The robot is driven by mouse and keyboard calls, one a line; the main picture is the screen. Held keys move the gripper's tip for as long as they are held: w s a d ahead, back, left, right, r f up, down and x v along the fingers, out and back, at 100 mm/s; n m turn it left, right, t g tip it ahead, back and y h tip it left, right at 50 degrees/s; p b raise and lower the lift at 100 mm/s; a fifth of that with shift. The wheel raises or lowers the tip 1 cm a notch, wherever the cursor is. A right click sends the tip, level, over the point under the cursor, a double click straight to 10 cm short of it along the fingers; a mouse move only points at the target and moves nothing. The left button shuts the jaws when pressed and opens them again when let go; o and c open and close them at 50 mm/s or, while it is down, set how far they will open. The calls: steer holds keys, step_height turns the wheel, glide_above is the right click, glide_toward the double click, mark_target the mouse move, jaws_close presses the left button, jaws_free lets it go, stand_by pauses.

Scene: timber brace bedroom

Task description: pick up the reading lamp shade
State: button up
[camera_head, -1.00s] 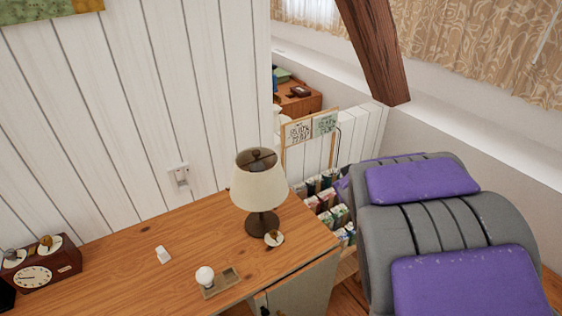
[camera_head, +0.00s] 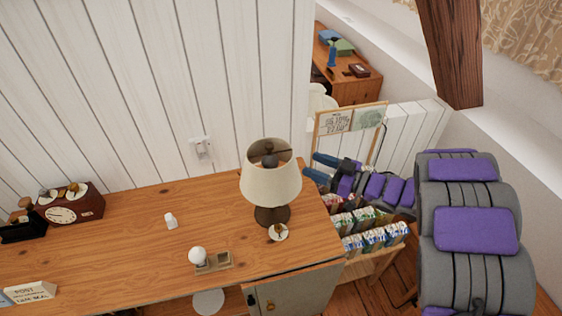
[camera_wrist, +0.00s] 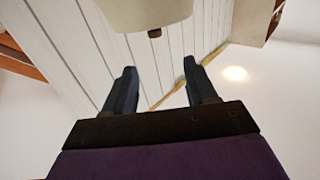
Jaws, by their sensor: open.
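The cream reading lamp shade (camera_head: 271,187) sits on a dark lamp base (camera_head: 272,216) at the right end of the wooden desk, its top open in the head view. My gripper (camera_head: 315,167) is to the right of the shade, its dark blue fingers pointing left toward it, apart from it. In the wrist view my gripper (camera_wrist: 160,75) is open and empty, with bare wall between its fingers. The shade (camera_wrist: 145,12) shows only in part at the top of that view, beyond the fingertips, with a small brown knob at its edge.
The desk (camera_head: 130,240) holds a white bulb on a small tray (camera_head: 219,262), a small white item (camera_head: 170,220), a round white piece (camera_head: 278,233) by the lamp and a clock (camera_head: 68,205). A rack of colourful items (camera_head: 370,238) stands right of the desk. The panelled wall (camera_head: 120,100) is behind.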

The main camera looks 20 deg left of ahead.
steer(key=b, duration=0.2)
glide_toward(269, 144)
steer(key=x, duration=0.3)
steer(key=s+x, duration=0.1)
steer(key=x, duration=0.1)
steer(key=shift+w+a+f, duration=0.1)
steer(key=shift+a+f, duration=0.1)
steer(key=shift+a, duration=0.15)
steer(key=shift+w+a+f+b, duration=0.1)
steer(key=shift+w+a+b, duration=0.35)
steer(key=shift+a, duration=0.2)
steer(key=shift+w+a+f+b, duration=0.1)
steer(key=shift+w+a+b, duration=0.3)
steer(key=shift+a, duration=0.3)
steer(key=shift+x, duration=0.85)
steer(key=shift+s+d+r, duration=0.1)
steer(key=shift+s+d, duration=0.05)
steer(key=shift+d, duration=0.05)
steer(key=c, duration=0.7)
steer(key=shift+a, duration=0.1)
jaws_close()
